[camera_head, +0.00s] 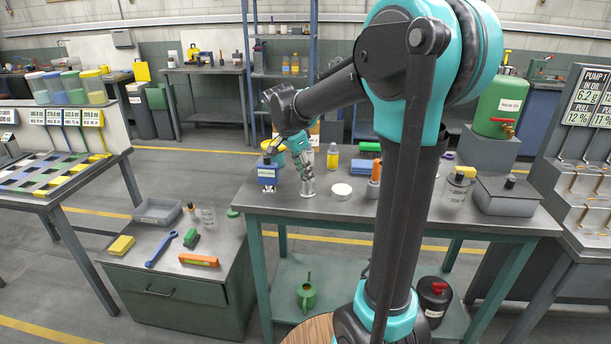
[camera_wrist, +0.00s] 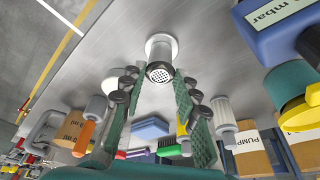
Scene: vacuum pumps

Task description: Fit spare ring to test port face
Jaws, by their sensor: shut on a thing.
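The test port (camera_head: 308,190) is a short metal stub with a pale round flange standing on the middle bench. A small metal ring with a mesh centre, apparently the spare ring (camera_wrist: 160,73), shows at the port's end. My gripper (camera_head: 305,176) is directly above the port, pointing down. In the wrist view its green fingers (camera_wrist: 158,76) are on either side of the ring, shut on it. I cannot tell whether the ring touches the port face.
A blue gauge box (camera_head: 267,174) stands close left of the port. A white disc (camera_head: 341,190), a yellow bottle (camera_head: 333,157) and an orange-handled tool (camera_head: 375,172) stand to the right. The lower cabinet (camera_head: 165,270) at left holds loose tools. Bare bench lies before the port.

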